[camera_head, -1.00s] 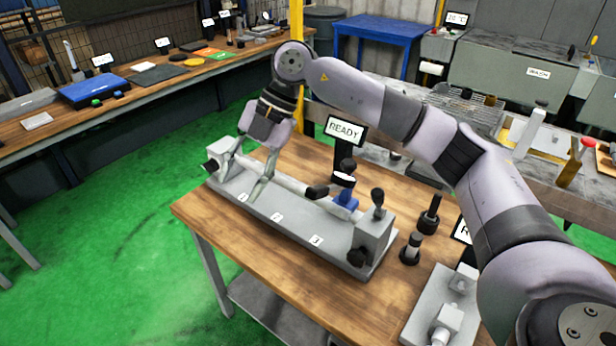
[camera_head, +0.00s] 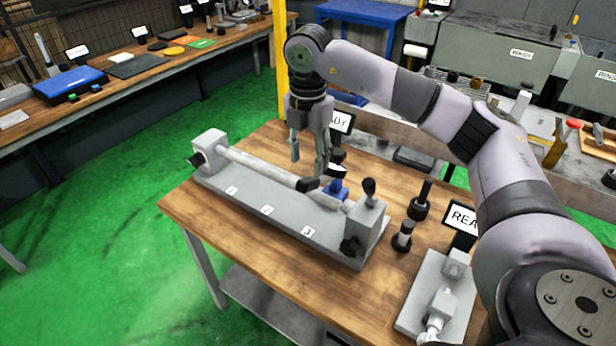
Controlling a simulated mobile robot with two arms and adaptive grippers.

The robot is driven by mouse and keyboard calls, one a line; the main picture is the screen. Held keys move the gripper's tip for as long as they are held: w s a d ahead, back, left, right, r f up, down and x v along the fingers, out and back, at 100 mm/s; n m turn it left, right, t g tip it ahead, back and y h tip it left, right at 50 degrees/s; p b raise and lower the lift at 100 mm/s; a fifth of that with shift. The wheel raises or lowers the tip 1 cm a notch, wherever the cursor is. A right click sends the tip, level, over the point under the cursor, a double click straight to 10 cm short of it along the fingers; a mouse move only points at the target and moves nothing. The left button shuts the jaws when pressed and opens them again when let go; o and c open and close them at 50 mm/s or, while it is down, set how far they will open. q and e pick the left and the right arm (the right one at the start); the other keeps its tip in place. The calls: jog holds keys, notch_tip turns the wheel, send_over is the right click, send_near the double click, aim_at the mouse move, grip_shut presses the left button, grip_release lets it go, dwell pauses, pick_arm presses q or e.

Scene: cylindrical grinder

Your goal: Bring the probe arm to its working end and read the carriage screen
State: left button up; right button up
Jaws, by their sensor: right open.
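The grey grinder bed (camera_head: 275,222) lies on the wooden table, with a pale round bar (camera_head: 262,170) held lengthwise above it. A small blue carriage (camera_head: 336,188) sits behind the bar near its right end. A black probe arm (camera_head: 307,184) reaches left from the carriage, by the bar. My right gripper (camera_head: 308,164) points down, open and empty, just above and behind the probe arm. One finger overlaps the carriage area, and I cannot tell whether it touches. My left gripper is not in view.
A tailstock block with a black knob (camera_head: 369,190) stands at the bed's right end. Black upright gauges (camera_head: 402,236) and a second grey fixture (camera_head: 437,295) with its own screen (camera_head: 464,219) stand to the right. Bare wood (camera_head: 190,212) is free at front left.

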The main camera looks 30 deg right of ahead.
aim_at(308, 179)
notch_tip(308, 179, down, 6)
jog(key=shift+r+p, duration=0.15)
jog(key=shift+p, duration=0.55)
jog(key=shift+f, duration=0.6)
jog(key=shift+c, duration=0.5)
grip_shut()
